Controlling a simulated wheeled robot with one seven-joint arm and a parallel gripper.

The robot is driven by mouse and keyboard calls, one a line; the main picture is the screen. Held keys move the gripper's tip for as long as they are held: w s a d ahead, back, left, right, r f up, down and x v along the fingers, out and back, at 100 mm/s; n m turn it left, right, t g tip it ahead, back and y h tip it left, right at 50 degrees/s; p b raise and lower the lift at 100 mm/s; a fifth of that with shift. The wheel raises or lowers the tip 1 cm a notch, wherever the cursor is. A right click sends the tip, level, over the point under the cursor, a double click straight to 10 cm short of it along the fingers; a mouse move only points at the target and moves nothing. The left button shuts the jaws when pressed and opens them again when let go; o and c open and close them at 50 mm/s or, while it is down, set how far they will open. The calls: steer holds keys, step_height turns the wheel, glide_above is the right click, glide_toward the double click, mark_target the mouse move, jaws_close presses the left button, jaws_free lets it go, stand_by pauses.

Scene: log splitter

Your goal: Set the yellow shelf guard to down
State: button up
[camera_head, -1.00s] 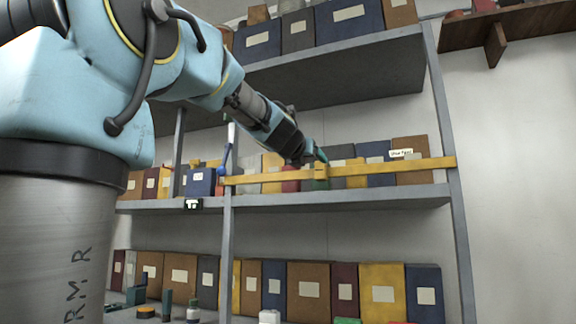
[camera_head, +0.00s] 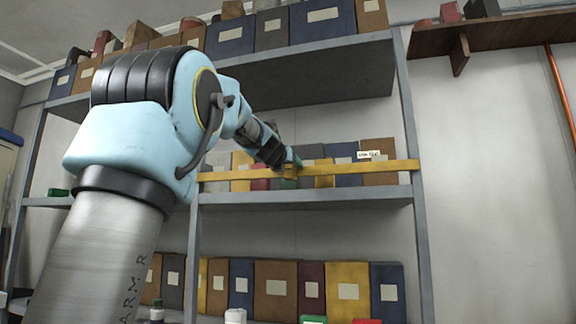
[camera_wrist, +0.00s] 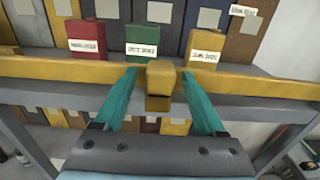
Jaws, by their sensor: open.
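The yellow shelf guard (camera_head: 345,168) is a bar running across the front of the middle shelf, between the uprights, in front of the binders. In the wrist view the guard (camera_wrist: 240,84) crosses the whole picture, and a yellow block-like handle (camera_wrist: 160,80) juts from it toward me. My gripper (camera_wrist: 158,84) is open, with one teal finger on each side of the handle. I cannot tell whether the fingers touch it. In the head view my gripper (camera_head: 292,167) is small at the guard, partly hidden by my arm.
Labelled binders (camera_head: 375,153) stand behind the guard on the middle shelf (camera_head: 300,197). More binders (camera_head: 275,288) fill the lower shelf, and boxes (camera_head: 322,22) stand on top. A wooden wall shelf (camera_head: 500,33) is at upper right.

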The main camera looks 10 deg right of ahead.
jaws_close()
stand_by(0.6)
stand_by(0.8)
